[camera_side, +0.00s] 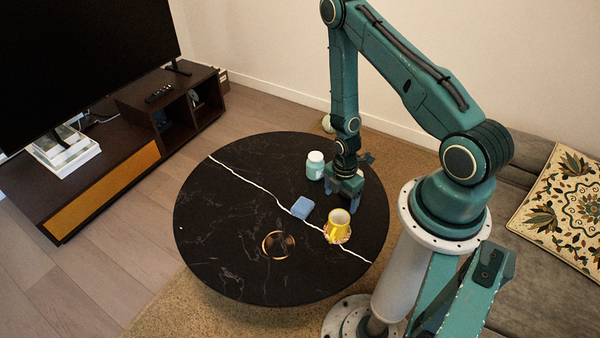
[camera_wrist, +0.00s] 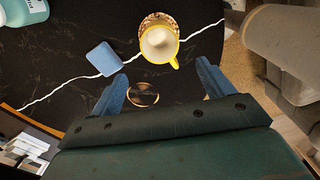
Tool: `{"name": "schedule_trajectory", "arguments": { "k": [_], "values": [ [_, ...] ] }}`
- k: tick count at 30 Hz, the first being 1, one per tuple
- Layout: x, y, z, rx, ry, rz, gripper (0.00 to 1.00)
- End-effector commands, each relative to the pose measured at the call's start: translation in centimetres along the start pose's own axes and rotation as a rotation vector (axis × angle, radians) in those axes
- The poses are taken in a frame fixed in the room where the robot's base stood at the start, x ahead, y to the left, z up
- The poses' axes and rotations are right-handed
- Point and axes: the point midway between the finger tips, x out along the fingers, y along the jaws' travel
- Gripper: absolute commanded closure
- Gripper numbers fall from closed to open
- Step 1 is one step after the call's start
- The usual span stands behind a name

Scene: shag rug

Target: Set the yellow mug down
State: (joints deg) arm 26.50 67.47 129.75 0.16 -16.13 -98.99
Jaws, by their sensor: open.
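The yellow mug (camera_side: 338,222) stands upright near the right front of the round black table, with its white inside showing. It sits on or over a small patterned coaster (camera_wrist: 158,17), most of which it hides. In the wrist view the mug (camera_wrist: 159,43) is ahead of my gripper (camera_wrist: 161,82), beyond the fingertips. In the side view my gripper (camera_side: 345,190) is over the table, just behind the mug and apart from it. Its fingers are spread, with nothing between them.
A blue block (camera_side: 302,207) lies left of the mug. A teal white-capped bottle (camera_side: 315,165) stands left of my gripper. A copper-coloured ring-shaped item (camera_side: 278,245) is on the black table (camera_side: 225,215). The table's left side is clear.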

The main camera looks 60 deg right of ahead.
Motion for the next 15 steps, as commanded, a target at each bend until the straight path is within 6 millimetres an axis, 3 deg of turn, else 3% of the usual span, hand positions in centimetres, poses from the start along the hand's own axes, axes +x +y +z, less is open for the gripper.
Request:
{"name": "schedule_trajectory", "arguments": {
  "k": [15],
  "values": [
    [-0.31, 0.24, -0.04, 0.006, -0.001, 0.003, 0.20]
  ]
}}
